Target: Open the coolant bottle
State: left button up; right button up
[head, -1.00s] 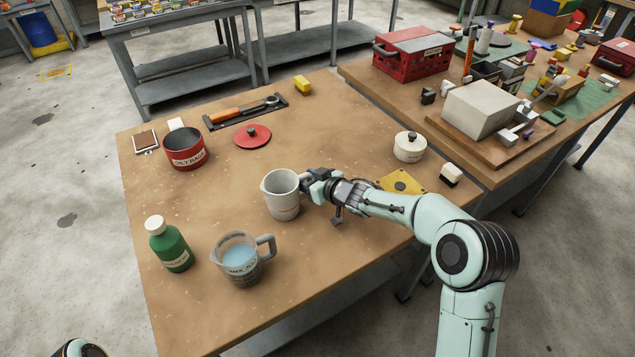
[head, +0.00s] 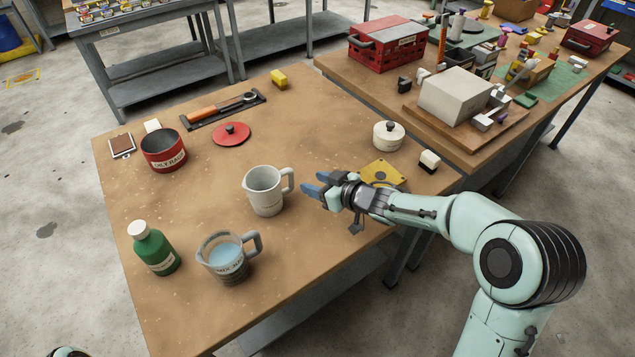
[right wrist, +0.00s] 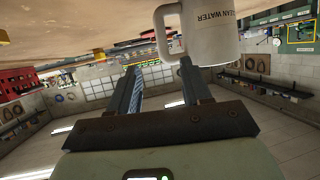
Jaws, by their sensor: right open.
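The green coolant bottle (head: 154,251) stands upright at the front left of the table, with its white cap (head: 138,229) on. My right gripper (head: 312,188) is open and empty, just right of a white jug (head: 265,195) and apart from its handle. In the right wrist view the jug (right wrist: 210,38) reads "clean water" and its handle shows close to the open fingers (right wrist: 158,88). My left gripper is out of view; only a small dark piece of my body shows at the bottom left edge.

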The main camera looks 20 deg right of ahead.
aim_at(156, 251)
jog(key=k+l, duration=0.3)
jog(key=k, duration=0.15)
jog(key=k+l, duration=0.3)
jog(key=k, duration=0.15)
